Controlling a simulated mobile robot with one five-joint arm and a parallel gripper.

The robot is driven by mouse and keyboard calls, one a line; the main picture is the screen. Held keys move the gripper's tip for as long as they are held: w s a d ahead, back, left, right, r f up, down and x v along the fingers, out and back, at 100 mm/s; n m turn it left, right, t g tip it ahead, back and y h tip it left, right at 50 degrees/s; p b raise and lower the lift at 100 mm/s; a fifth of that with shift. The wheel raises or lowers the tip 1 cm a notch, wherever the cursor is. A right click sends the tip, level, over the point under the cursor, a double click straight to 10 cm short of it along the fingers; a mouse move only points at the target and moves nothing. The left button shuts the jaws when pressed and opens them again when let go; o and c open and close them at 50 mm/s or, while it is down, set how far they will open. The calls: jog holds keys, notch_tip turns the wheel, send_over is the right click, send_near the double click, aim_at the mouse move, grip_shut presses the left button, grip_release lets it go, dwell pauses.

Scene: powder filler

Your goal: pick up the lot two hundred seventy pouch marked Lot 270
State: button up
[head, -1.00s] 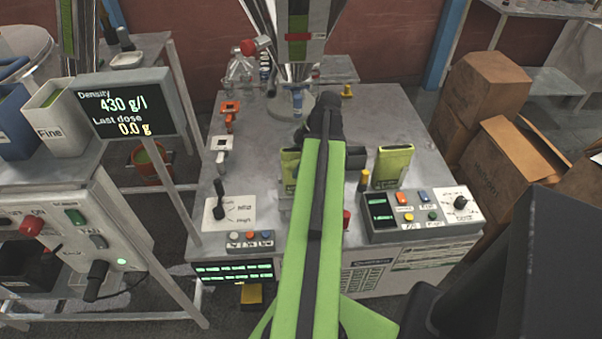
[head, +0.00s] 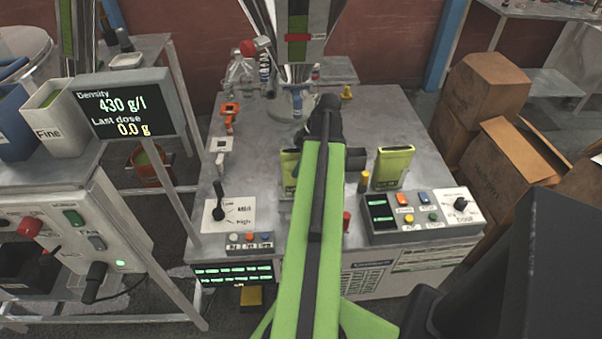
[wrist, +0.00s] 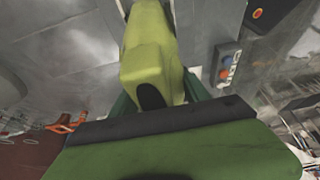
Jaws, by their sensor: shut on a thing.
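A yellow-green pouch (wrist: 148,50) fills the upper middle of the wrist view, with a dark oval patch at its near end. My gripper (wrist: 158,95) is shut on it, with dark green fingers on either side. In the head view a yellow-green pouch (head: 289,163) shows partly behind my arm, which hides the gripper. A second, similar pouch (head: 394,168) stands upright on the grey bench to the right, apart from my arm. I cannot read a lot number on either pouch.
The grey bench (head: 255,125) carries a lever panel (head: 228,214) at front left and a button box (head: 420,215) at front right. The steel filler funnel (head: 297,72) hangs behind my arm. A display (head: 125,108) stands at left, cardboard boxes (head: 520,160) at right.

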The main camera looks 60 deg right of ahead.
grip_shut()
